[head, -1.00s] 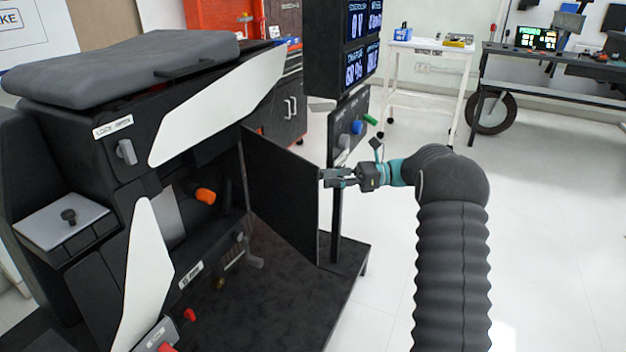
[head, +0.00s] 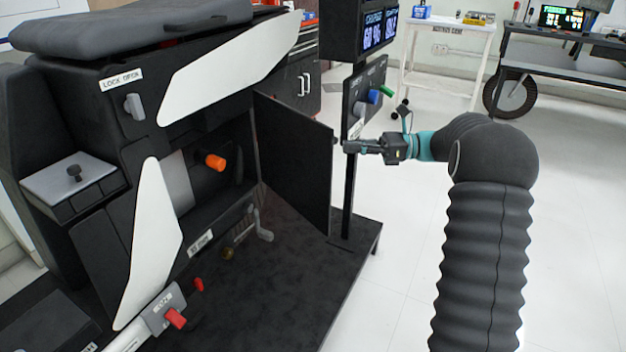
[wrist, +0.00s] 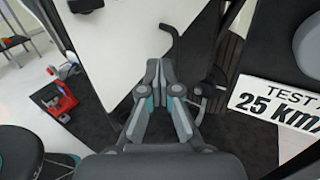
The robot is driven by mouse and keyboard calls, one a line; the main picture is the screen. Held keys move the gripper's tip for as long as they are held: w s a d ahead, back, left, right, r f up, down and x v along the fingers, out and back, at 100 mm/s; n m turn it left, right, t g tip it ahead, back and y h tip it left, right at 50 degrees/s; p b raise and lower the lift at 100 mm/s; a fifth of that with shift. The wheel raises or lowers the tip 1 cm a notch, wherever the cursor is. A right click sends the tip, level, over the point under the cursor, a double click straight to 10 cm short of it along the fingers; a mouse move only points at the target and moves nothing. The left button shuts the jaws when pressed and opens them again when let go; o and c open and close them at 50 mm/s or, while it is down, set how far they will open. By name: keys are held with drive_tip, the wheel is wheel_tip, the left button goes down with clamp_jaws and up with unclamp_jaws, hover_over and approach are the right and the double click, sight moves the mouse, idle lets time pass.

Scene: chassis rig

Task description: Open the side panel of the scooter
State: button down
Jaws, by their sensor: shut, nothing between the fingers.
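The scooter's side panel (head: 294,160) is a black plate that stands swung out from the scooter body (head: 90,140) in the head view. The bay behind it is exposed, with an orange knob (head: 215,162) inside. My gripper (head: 348,147) is just right of the panel's free edge, near its upper part. A small gap shows between the fingertips and that edge. In the wrist view my gripper (wrist: 158,72) has its fingers together with nothing between them. A pale, bright surface lies behind the fingers there, and I cannot tell what it is.
A display post (head: 350,190) with screens and coloured knobs stands right behind the gripper. In the wrist view a sign reading "TEST" and "25 km" (wrist: 280,98) is close on the right. The white floor (head: 575,220) at right is clear.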

drive_tip(key=s+a+f+m+t+b, duration=0.2)
drive_tip(key=s+f+m+t+b, duration=0.15)
drive_tip(key=m, duration=0.75)
drive_tip(key=m+t+h, duration=0.1)
drive_tip(key=m+t, duration=0.2)
drive_tip(key=m, duration=0.8)
approach(288, 168)
drive_tip(key=x, duration=0.3)
drive_tip(key=w+x, duration=0.1)
drive_tip(key=x, duration=0.1)
drive_tip(key=shift+d+f+b, duration=0.2)
drive_tip(key=shift+f+b, duration=0.05)
drive_tip(key=shift+b, duration=0.05)
